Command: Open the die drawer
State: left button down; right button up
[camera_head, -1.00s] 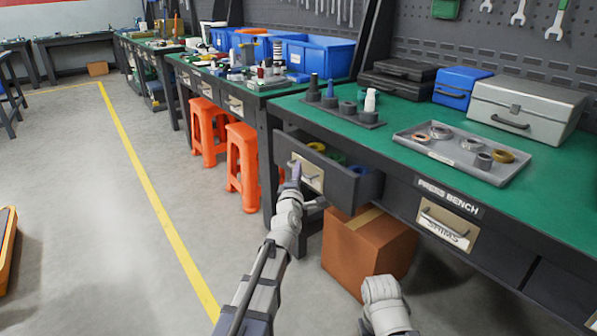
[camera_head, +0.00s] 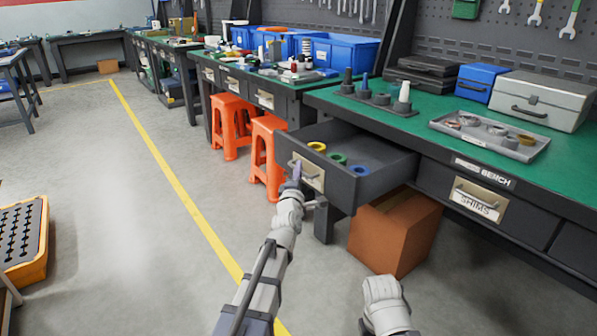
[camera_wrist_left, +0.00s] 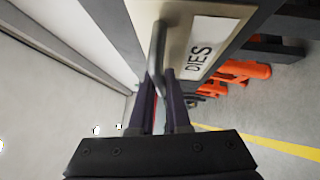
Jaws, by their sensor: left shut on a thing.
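The die drawer (camera_head: 335,178) stands well out from the left end of the press bench. A yellow, a green and a blue ring lie inside it near the front. My left gripper (camera_head: 297,178) is at the drawer's front, shut on its grey handle. In the left wrist view the handle (camera_wrist_left: 157,58) runs between the two fingers (camera_wrist_left: 164,100), beside the DIES label (camera_wrist_left: 205,48). My right arm (camera_head: 384,305) shows at the lower middle, but its fingers cannot be made out.
A cardboard box (camera_head: 395,232) stands on the floor under the bench. The closed SHIMS drawer (camera_head: 477,202) is to the right. A grey tray with several parts (camera_head: 490,137) lies on the green top. Orange stools (camera_head: 268,150) stand at the left. Floor left of the drawer is clear.

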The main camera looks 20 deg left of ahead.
pick_arm(q)
jog(key=c, duration=0.9)
grip_release()
jog(key=s, duration=0.5)
jog(key=s+d+f+b, duration=0.1)
jog(key=s, duration=0.1)
jog(key=shift+s, duration=0.3)
jog(key=shift+d, duration=0.1)
